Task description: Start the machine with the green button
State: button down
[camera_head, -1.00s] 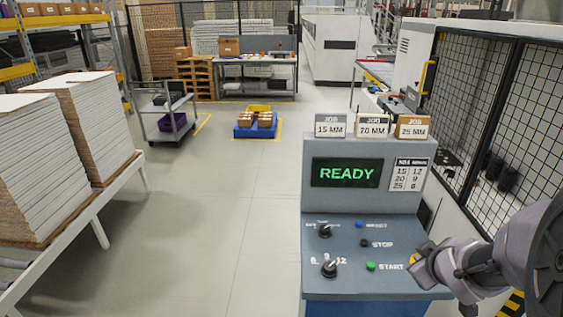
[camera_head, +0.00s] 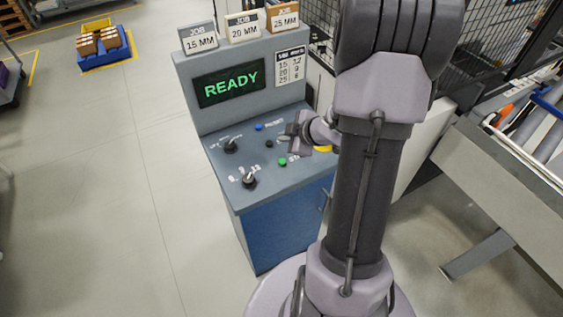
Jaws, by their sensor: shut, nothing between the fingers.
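The control console (camera_head: 255,210) stands left of my arm, its screen (camera_head: 229,84) reading READY in green. The green button (camera_head: 282,162) is on the sloped panel, its START label partly hidden by my gripper. My gripper (camera_head: 290,130) is shut and empty, over the right part of the panel, slightly above the green button in the picture. It appears apart from the button, but the exact height cannot be told. The black stop button (camera_head: 269,143) and a blue button (camera_head: 258,127) lie just left of the gripper.
Two black knobs (camera_head: 249,182) sit on the panel's left. A yellow part (camera_head: 323,149) shows behind my wrist. Job cards (camera_head: 243,27) top the console. A roller conveyor (camera_head: 520,150) and mesh fence (camera_head: 480,40) stand right.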

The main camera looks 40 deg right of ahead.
aim_at(284, 163)
notch_tip(284, 163, down, 8)
jog(key=b, duration=0.6)
jog(key=shift+r, duration=0.15)
jog(key=shift+b, duration=0.3)
dwell(1.2)
jog(key=shift+f, duration=0.35)
